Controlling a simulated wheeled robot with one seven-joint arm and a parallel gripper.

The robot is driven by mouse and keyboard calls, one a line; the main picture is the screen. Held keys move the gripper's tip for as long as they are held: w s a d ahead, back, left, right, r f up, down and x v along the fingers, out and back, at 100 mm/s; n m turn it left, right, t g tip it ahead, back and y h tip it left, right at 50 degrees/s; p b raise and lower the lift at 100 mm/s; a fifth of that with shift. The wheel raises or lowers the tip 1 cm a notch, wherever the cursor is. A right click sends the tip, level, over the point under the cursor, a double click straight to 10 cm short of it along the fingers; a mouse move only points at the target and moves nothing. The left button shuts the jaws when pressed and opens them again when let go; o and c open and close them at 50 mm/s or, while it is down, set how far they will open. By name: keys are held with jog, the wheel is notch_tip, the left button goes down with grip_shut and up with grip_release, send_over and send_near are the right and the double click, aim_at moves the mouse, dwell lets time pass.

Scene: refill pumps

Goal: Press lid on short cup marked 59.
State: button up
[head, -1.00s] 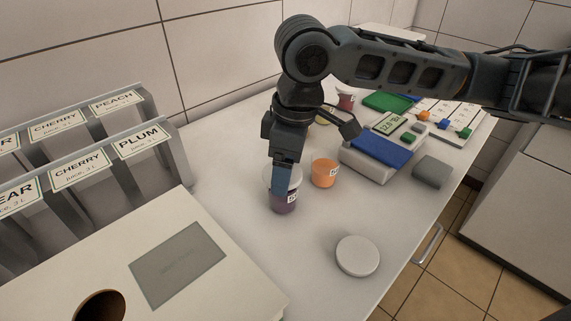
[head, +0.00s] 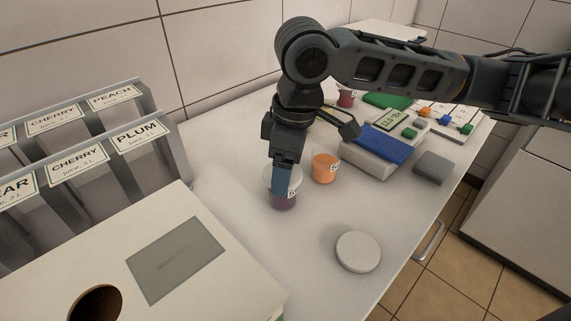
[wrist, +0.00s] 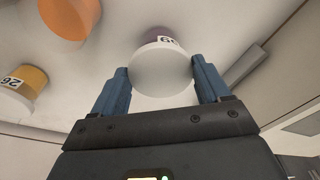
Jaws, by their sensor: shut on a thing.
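The short cup (head: 285,203) holds something purple and stands upright on the counter; only part of its label shows in the head view. In the wrist view its label (wrist: 169,41) is upside down and partly covered, and seems to read 59. My gripper (head: 281,190) points down over this cup. Its blue fingers are closed on the sides of a round white lid (wrist: 161,70). The lid sits at the cup's mouth; I cannot tell whether it is fully seated.
An orange cup (head: 325,169) stands close on the right. A yellow cup marked 26 (wrist: 24,84) shows in the wrist view. A pale round disc (head: 358,251) lies nearer the front edge. A scale (head: 375,155) is behind right; a dispenser box (head: 150,265) is front left.

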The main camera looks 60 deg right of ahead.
jog(key=shift+f, duration=0.1)
dwell(0.3)
jog(key=o, duration=1)
jog(key=r, duration=0.7)
jog(key=shift+s+d+r, duration=0.2)
jog(key=shift+s+r, duration=0.2)
notch_tip(320, 180, up, 6)
jog(key=p, duration=0.5)
jog(key=shift+p, duration=0.4)
jog(key=shift+s+f, duration=0.1)
